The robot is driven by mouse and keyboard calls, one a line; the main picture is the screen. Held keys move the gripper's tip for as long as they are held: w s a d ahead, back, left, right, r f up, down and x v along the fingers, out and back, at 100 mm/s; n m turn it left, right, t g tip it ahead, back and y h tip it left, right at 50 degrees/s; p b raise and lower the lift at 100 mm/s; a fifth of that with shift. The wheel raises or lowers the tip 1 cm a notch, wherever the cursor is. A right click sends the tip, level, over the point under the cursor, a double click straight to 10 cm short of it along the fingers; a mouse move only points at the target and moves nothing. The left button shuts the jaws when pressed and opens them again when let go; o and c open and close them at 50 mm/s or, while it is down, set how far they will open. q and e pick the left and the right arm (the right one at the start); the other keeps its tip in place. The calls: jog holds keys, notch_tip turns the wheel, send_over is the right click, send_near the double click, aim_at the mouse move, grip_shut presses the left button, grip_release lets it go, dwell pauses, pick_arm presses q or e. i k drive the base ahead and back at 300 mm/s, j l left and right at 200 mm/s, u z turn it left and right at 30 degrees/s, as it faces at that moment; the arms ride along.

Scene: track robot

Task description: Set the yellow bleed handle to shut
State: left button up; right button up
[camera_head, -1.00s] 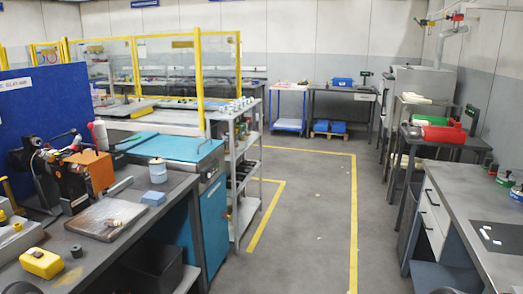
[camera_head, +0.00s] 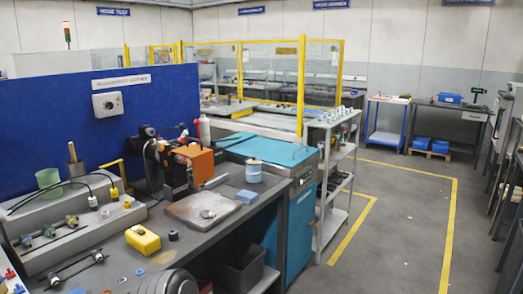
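A grey fixture (camera_head: 40,250) with small pipe fittings and valves stands on the bench at the left. Small yellow parts show on it, one on a fitting (camera_head: 72,221) and another near its right end (camera_head: 114,194). They are too small to tell which is the bleed handle or how it is set. A yellow block-like object (camera_head: 142,239) lies on the bench to the right of the fixture. Neither gripper shows. A dark ribbed rounded shape at the bottom edge may be part of my arm.
The bench also holds an orange and black machine (camera_head: 192,170), a grey plate (camera_head: 203,211) and a blue-white can (camera_head: 253,173). A blue panel (camera_head: 50,110) with a dial stands behind. A shelf rack (camera_head: 335,165) is at the right. The floor beyond is clear.

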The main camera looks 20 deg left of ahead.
aim_at(120, 161)
jog(key=i+l, duration=0.75)
jog(key=u, duration=1.95)
jog(key=i+l+z, duration=0.1)
jog(key=l+z, duration=0.25)
jog(key=i+l+z, duration=0.1)
jog(key=l+z, duration=0.15)
jog(key=z, duration=0.15)
